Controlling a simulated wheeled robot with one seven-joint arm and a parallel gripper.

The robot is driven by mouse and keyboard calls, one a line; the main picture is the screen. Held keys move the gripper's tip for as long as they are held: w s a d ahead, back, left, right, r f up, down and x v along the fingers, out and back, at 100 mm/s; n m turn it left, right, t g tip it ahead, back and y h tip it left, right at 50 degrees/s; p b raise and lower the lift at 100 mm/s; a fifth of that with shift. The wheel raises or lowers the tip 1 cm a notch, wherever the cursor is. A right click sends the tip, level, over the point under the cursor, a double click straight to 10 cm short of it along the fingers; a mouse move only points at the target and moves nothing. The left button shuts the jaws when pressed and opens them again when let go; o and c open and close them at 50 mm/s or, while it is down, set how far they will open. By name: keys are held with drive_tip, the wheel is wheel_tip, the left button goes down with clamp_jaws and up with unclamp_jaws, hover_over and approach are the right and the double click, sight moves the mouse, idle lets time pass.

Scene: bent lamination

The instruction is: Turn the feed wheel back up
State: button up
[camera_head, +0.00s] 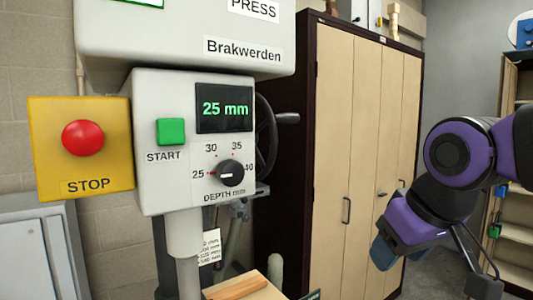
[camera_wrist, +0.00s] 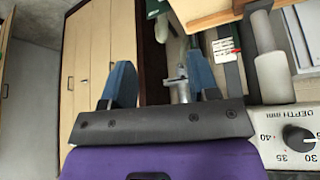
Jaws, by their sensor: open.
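The feed wheel (camera_head: 265,138) is a dark handwheel with a grey handle (camera_head: 287,118). It shows in the head view at the right side of the press head (camera_head: 150,120), which hides part of it. The press display (camera_head: 224,108) reads 25 mm, and the black depth knob (camera_head: 230,173) points towards 25. The knob also shows in the wrist view (camera_wrist: 298,137). My gripper (camera_head: 385,252) is at the right, apart from the wheel. In the wrist view my gripper (camera_wrist: 161,80) has its two blue fingers spread, with nothing held between them.
A yellow box with a red STOP button (camera_head: 83,138) and a green START button (camera_head: 170,131) are on the press front. A tall wooden cabinet (camera_head: 335,150) stands behind, between the press and my arm. A wooden piece (camera_head: 237,287) lies below the press.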

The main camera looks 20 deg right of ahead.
drive_tip(key=w+d+r+n+t, duration=0.1)
drive_tip(key=w+r+n+t, duration=0.25)
drive_tip(key=w, duration=0.55)
drive_tip(key=w+d+r+n+t, duration=0.1)
drive_tip(key=w+r+n+t, duration=0.3)
drive_tip(key=w, duration=0.6)
drive_tip(key=n+t+y, duration=0.8)
drive_tip(key=n+t, duration=0.3)
drive_tip(key=n, duration=0.3)
approach(287, 114)
drive_tip(key=w+d, duration=0.1)
drive_tip(key=w, duration=0.2)
drive_tip(key=x, duration=1)
clamp_jaws()
